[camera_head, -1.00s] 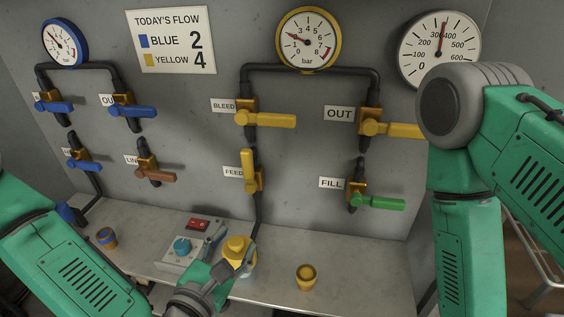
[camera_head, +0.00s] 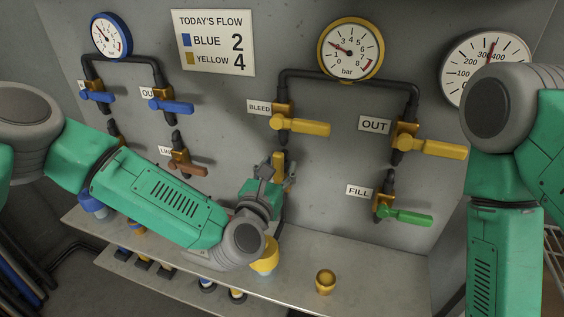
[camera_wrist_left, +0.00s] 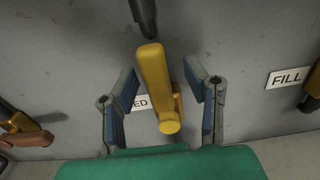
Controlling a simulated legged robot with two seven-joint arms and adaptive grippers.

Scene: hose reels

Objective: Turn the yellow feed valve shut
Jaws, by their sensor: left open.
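The yellow feed valve handle (camera_head: 279,158) is mostly hidden behind my left gripper (camera_head: 277,175) in the head view; only its upper end shows. In the left wrist view, the handle (camera_wrist_left: 154,75) stands roughly upright, in line with the pipe above it. My left gripper (camera_wrist_left: 161,78) is open, with one finger on each side of the handle and visible gaps between. The feed label (camera_wrist_left: 138,103) is partly covered, with "ED" readable. My right arm shows at the right of the head view, but its gripper is out of view.
The yellow bleed valve (camera_head: 300,125) is just above my left gripper. The brown-handled valve (camera_head: 187,168) is to its left, and the green fill valve (camera_head: 405,216) to its right.

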